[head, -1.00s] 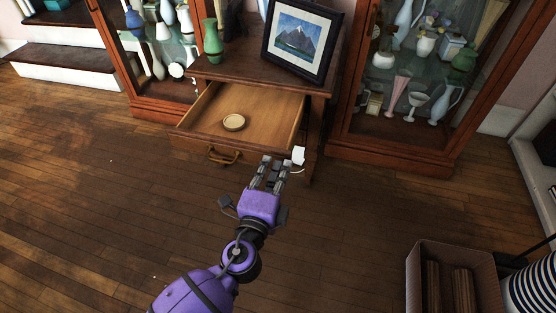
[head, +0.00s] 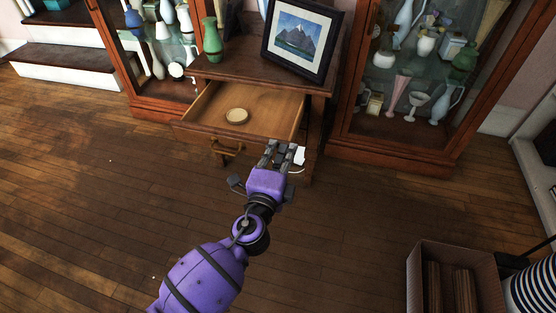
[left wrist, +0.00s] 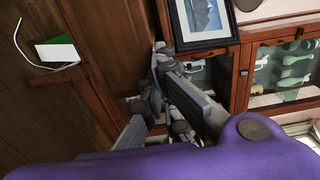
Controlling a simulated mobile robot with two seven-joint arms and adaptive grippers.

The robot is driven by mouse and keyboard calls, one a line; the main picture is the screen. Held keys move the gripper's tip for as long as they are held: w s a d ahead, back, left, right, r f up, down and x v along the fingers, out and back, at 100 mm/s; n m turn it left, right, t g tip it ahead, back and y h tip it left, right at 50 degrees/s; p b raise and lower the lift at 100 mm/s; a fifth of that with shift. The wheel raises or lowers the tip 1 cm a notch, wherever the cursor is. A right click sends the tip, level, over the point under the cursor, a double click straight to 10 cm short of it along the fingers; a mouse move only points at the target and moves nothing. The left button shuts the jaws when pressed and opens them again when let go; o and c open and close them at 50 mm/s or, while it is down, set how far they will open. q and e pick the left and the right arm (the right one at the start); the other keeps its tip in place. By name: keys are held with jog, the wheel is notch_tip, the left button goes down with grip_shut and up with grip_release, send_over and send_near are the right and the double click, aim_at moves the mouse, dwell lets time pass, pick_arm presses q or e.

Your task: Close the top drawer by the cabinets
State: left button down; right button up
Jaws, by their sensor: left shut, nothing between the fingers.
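The top drawer (head: 262,102) of the small wooden cabinet (head: 282,72) is pulled out, with its open inside showing in the head view. A round tan dish (head: 237,116) lies in it. A metal handle (head: 227,148) is on the drawer's front. My left gripper (head: 280,146) is shut and empty, at the right end of the drawer front. I cannot tell whether it touches the front. In the left wrist view its fingers (left wrist: 165,65) point toward brown wood and cover part of it. My right gripper is not in view.
Glass display cabinets with vases stand at left (head: 150,60) and right (head: 410,80). A green vase (head: 212,42) and a framed mountain picture (head: 302,38) stand on the small cabinet. A white item (head: 299,155) is by its right leg. A bin (head: 455,255) is at lower right. Floor in front is clear.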

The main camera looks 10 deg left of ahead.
pick_arm(q)
jog(key=w+b, duration=0.1)
jog(key=w, duration=0.5)
jog(key=w+b, duration=0.2)
jog(key=w, duration=0.4)
jog(key=w+b, duration=0.2)
jog(key=w, duration=0.5)
jog(key=shift+d, duration=0.35)
jog(key=shift+w+r, duration=0.1)
jog(key=shift+w, duration=0.45)
jog(key=shift+w+r, duration=0.1)
jog(key=shift+w, duration=0.1)
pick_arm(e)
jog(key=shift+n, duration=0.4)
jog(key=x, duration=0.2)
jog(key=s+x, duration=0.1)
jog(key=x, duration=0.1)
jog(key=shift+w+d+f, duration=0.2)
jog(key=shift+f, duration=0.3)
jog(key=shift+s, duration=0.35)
